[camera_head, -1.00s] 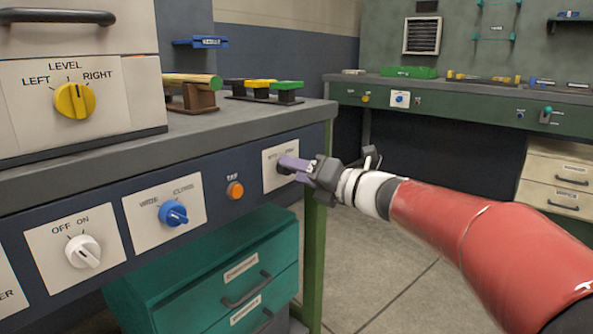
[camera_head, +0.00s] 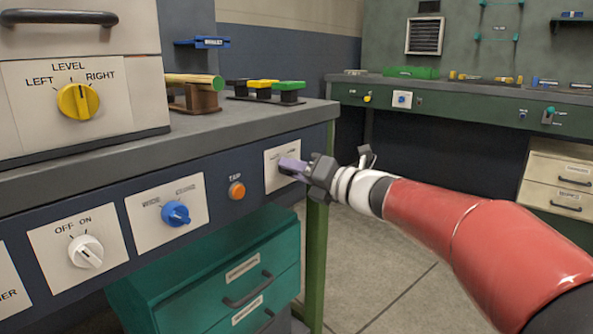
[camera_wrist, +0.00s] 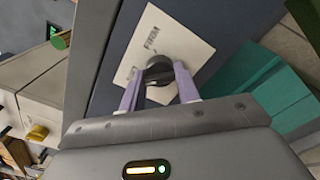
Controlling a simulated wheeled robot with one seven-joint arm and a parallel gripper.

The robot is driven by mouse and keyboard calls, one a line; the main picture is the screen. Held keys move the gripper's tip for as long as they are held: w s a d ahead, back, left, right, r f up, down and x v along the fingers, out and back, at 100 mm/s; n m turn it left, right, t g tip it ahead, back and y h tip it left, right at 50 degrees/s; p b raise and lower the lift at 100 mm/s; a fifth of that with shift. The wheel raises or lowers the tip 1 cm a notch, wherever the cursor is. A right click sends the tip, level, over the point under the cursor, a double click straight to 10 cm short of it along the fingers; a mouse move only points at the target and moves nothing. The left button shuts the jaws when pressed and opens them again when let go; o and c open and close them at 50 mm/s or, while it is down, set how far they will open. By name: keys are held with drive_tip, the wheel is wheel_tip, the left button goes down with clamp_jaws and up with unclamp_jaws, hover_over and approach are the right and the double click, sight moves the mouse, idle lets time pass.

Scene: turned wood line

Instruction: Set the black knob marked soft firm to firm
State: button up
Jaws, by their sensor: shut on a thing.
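The black knob (camera_wrist: 158,70) sits on a white plate (camera_wrist: 178,38) at the right end of the bench's front panel. In the head view the plate (camera_head: 276,176) shows, but my gripper hides the knob. My gripper (camera_wrist: 158,88) has its two purple fingers on either side of the knob, shut on it. In the head view my gripper (camera_head: 291,167) reaches the plate from the right.
An orange button (camera_head: 237,191), a blue knob (camera_head: 176,213) and a white knob (camera_head: 86,252) line the same panel to the left. A teal drawer unit (camera_head: 210,275) stands below. The bench top (camera_head: 130,152) overhangs the panel. Open floor lies to the right.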

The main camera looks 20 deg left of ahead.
drive_tip(key=shift+r+m, duration=0.1)
drive_tip(key=shift+m, duration=0.2)
drive_tip(key=shift+m+p, duration=6.7)
drive_tip(key=shift+m, duration=2.1)
drive_tip(key=o, duration=1)
drive_tip(key=shift+d, duration=0.1)
drive_tip(key=v, duration=0.7)
drive_tip(key=shift+s+d, duration=0.15)
drive_tip(key=shift+d, duration=0.15)
